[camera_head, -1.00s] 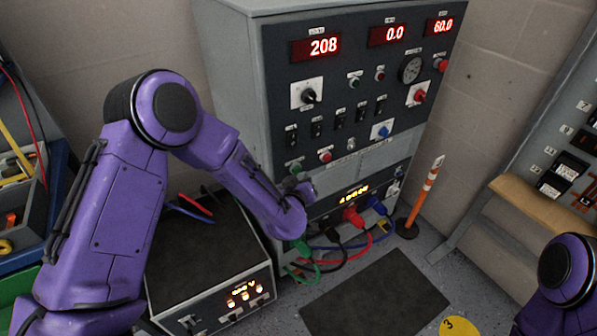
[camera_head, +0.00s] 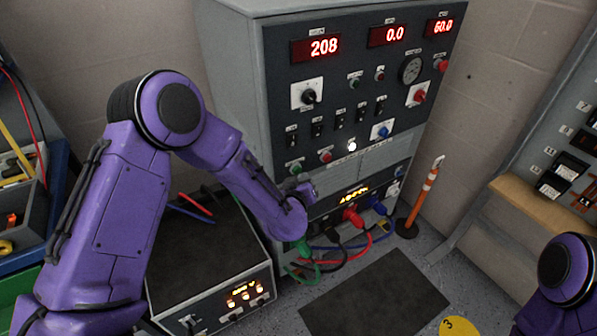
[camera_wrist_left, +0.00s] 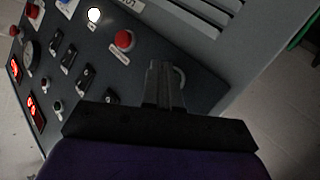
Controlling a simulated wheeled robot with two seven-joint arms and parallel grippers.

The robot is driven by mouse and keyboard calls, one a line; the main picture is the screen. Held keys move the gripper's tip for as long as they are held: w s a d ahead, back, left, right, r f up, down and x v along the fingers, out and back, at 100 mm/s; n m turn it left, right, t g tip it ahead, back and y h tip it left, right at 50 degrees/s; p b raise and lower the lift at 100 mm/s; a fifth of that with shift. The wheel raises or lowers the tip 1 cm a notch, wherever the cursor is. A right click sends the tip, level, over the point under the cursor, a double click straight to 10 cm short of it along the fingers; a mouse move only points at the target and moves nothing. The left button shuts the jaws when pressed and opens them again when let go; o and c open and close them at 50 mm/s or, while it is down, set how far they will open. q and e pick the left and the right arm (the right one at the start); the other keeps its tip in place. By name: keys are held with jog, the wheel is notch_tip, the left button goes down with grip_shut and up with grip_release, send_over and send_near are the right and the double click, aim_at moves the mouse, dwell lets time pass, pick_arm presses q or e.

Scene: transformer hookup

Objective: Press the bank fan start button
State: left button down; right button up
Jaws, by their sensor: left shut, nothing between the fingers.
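The grey test cabinet (camera_head: 245,85) has a dark panel with a green button (camera_head: 294,168) at its lower left and a red button (camera_head: 325,156) to the right of it. The red button also shows in the left wrist view (camera_wrist_left: 124,39). My left gripper (camera_wrist_left: 166,72) is shut and empty, its fingertips at the panel's lower edge. In the wrist view the fingers hide the green button; a pale curved rim shows beside them. I cannot tell whether they touch it. A small round lamp (camera_head: 351,145) glows white. My right gripper is out of view.
A bench unit with a lit display (camera_head: 245,291) stands under my left arm. Red, blue, black and green cables (camera_head: 352,216) plug in low on the cabinet. An orange post (camera_head: 423,198) stands right of it.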

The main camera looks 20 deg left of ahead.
pick_arm(q)
jog(key=shift+s+d, duration=0.25)
jog(key=shift+d, duration=0.05)
jog(key=s+d, duration=0.3)
jog(key=d, duration=0.1)
jog(key=shift+s+d+p, duration=0.35)
dwell(0.6)
jog(key=s+a+f+g, duration=0.3)
jog(key=s+f, duration=0.3)
jog(key=s+a+f+g, duration=0.2)
jog(key=s+a+f, duration=0.1)
jog(key=s+f, duration=0.35)
jog(key=s+a+f+g, duration=0.3)
jog(key=s+a+f, duration=0.1)
jog(key=s, duration=0.7)
jog(key=s+a+f+g+y, duration=0.1)
jog(key=s+a+f+g, duration=0.2)
jog(key=s, duration=0.7)
jog(key=shift+s+a+f, duration=0.35)
jog(key=shift+a+f, duration=0.3)
jog(key=shift+a, duration=0.45)
